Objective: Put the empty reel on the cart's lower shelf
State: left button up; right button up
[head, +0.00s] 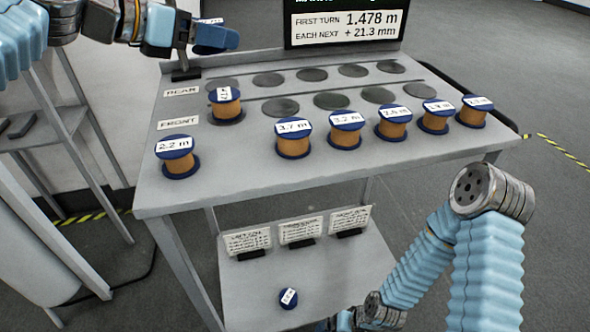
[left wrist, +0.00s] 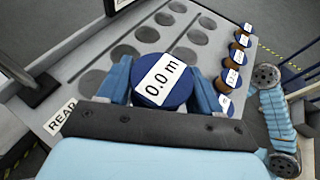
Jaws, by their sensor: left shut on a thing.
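My left gripper (left wrist: 163,88) is shut on a blue reel (left wrist: 160,92) whose white label reads 0.0 m; no copper shows on what is visible of it. In the head view my left gripper (head: 198,36) is above the far left part of the cart's top, near the REAR sign.
Several copper-wound reels stand on the cart's top (head: 245,165), including one labelled 2.2 m (head: 176,157) at front left. Rear spots show empty dark discs. Three small sign cards (head: 300,231) stand along the lower shelf's back. A display (head: 345,22) rises behind.

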aim_at(344, 286)
jog(key=k+j, duration=0.2)
jog(key=j, duration=0.15)
jog(key=k+j, duration=0.45)
jog(key=j, duration=0.25)
